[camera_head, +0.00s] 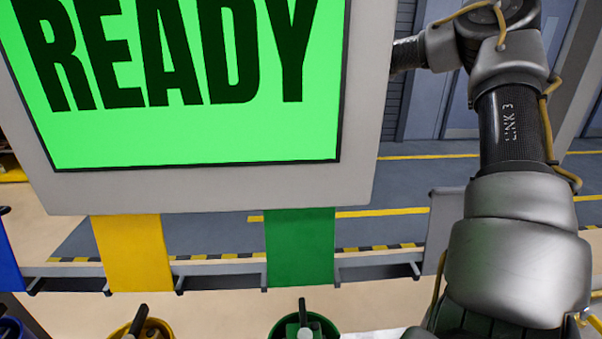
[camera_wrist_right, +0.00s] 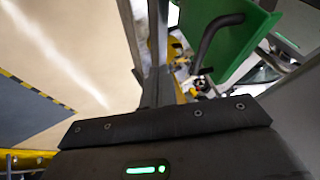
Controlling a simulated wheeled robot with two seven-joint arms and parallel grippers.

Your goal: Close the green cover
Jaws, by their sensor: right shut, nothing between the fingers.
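The green cover (camera_head: 300,247) is a flat green panel standing upright below the screen in the head view. It also shows in the right wrist view (camera_wrist_right: 237,35), tilted, at the upper right, with a dark curved bar in front of it. My right gripper (camera_wrist_right: 158,62) is shut and empty, its narrow fingers pointing up the picture, just left of the green panel. I cannot tell whether they touch it. The right gripper is outside the head view, where only my right arm shows at the right. My left gripper is in neither view.
A large screen (camera_head: 185,175) reading READY hides much of the head view. A yellow panel (camera_head: 133,252) and part of a blue one (camera_head: 8,262) stand left of the green one. A green bucket (camera_head: 277,330) and a yellow bucket (camera_head: 165,327) show at the bottom edge, with dark-handled items inside.

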